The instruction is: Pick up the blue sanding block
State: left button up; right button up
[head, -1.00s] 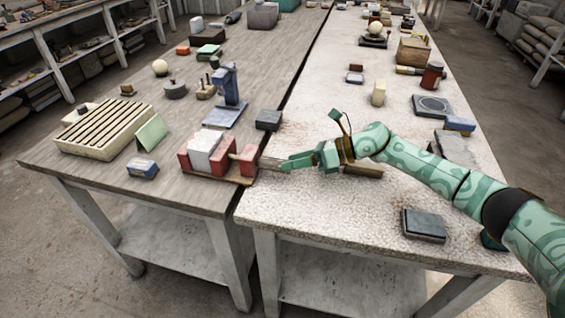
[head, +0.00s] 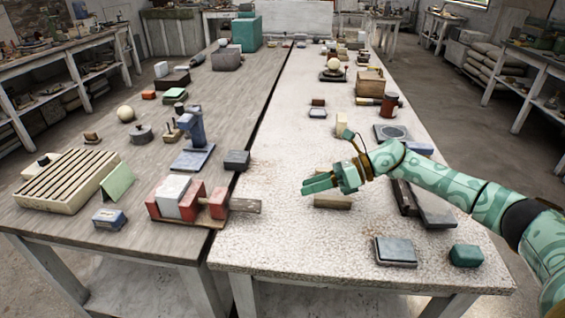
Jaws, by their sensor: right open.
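A small blue block with a pale patch on its side (head: 110,219) lies near the front edge of the left, wooden table. Another blue block (head: 420,148) lies on the right, pale table, partly hidden behind my right arm. I cannot tell for sure which is the sanding block. My right gripper (head: 310,184) is open and empty above the pale table, pointing left. It is well to the right of the first blue block and touches neither. My left gripper is not in view.
Red and white blocks on a board (head: 178,200), with a bar (head: 245,205) sticking out right, stand between the gripper and the left blue block. A tan block (head: 332,202) lies below the gripper.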

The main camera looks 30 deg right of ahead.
aim_at(108, 219)
jog(key=k+j, duration=0.75)
jog(key=k, duration=0.1)
